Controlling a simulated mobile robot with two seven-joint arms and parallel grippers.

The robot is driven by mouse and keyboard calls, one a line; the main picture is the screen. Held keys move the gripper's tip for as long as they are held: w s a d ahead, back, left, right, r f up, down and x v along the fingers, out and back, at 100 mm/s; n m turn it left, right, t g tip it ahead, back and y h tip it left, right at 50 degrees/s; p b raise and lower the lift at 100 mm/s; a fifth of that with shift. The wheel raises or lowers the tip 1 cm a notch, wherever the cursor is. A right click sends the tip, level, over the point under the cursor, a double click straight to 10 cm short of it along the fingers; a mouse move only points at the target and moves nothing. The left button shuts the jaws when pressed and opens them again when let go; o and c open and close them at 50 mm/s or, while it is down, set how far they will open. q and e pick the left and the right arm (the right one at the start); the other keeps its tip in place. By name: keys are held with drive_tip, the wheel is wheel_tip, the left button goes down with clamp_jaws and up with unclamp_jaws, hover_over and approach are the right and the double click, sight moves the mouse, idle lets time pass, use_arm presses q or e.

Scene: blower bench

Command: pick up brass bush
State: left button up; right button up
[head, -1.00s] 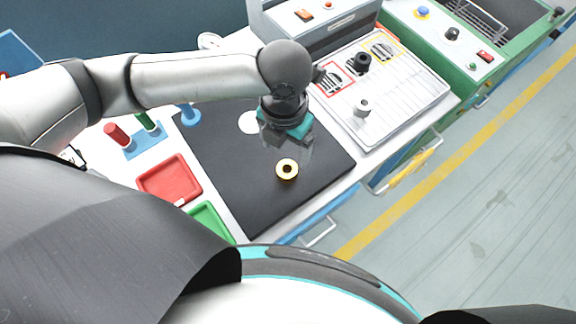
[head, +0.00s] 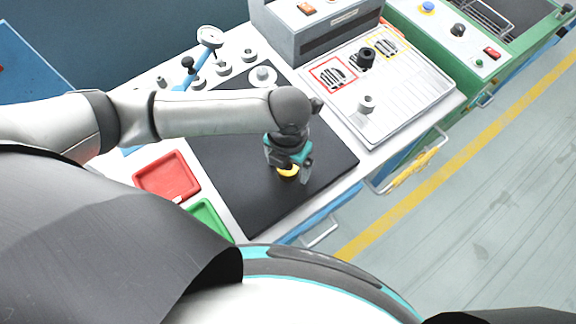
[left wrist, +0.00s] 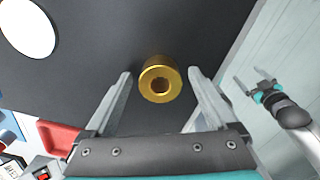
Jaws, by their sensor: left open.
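The brass bush (left wrist: 160,79), a short gold ring with a hole, stands on the black mat (head: 240,205). In the left wrist view it lies between the spread fingertips of my left gripper (left wrist: 160,76), with a gap on each side. In the head view the left gripper (head: 293,175) is low over the mat and partly hides the brass bush (head: 286,174). The left gripper is open and empty. My right gripper (left wrist: 251,76) shows in the left wrist view, off to the right over the floor, fingers apart and empty.
A red tray (head: 168,177) and a green tray (head: 209,218) lie left of the mat. A grey plate (head: 410,92) with a black part (head: 366,57) and a grey part (head: 366,104) is at the right. A dial gauge (head: 209,37) stands at the back.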

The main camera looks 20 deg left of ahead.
use_arm(q)
drive_tip(key=shift+c, duration=0.3)
clamp_jaws()
idle(0.3)
